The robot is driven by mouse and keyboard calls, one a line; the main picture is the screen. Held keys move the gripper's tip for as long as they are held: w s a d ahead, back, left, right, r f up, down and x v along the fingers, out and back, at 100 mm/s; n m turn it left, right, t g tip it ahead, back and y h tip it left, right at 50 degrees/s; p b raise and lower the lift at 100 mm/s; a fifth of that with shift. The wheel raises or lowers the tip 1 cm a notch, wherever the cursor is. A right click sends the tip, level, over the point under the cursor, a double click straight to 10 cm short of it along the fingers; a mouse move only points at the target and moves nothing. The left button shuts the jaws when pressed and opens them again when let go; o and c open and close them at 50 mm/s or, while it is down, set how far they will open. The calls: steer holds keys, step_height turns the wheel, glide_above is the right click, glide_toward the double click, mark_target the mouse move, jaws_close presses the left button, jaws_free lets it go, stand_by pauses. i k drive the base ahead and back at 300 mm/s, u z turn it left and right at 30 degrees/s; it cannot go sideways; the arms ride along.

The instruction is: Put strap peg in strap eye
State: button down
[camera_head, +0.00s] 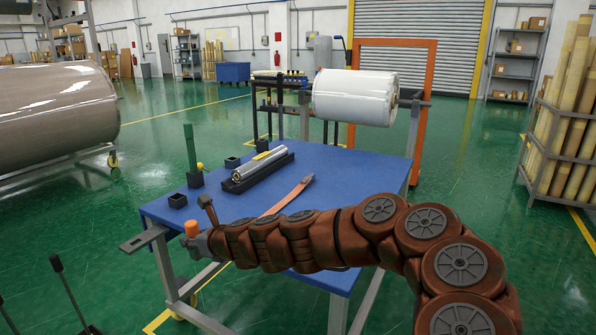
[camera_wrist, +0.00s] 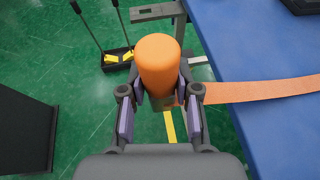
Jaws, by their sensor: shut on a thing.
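The strap peg (camera_head: 191,229) is an orange cylinder joined to an orange strap (camera_head: 287,198) that runs across the blue table. My gripper (camera_head: 200,243) is shut on the peg, out by the table's near left corner. In the wrist view, my gripper (camera_wrist: 160,108) has a finger on each side of the peg (camera_wrist: 158,66), and the strap (camera_wrist: 262,90) leads off to the right. A grey slotted plate, seemingly the strap eye (camera_head: 143,240), sticks out from the table's left edge. It also shows at the wrist view's top (camera_wrist: 152,12), beyond the peg and apart from it.
The blue table (camera_head: 330,160) carries a black cradle with a silver roll (camera_head: 258,168), small black blocks and a green post (camera_head: 188,148). A white wrapped roll (camera_head: 355,97) hangs behind it. A large brown roll (camera_head: 55,115) stands left.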

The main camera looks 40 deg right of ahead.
mark_target(233, 165)
steer(key=u, duration=0.85)
steer(key=i, duration=1.65)
steer(key=z, duration=0.9)
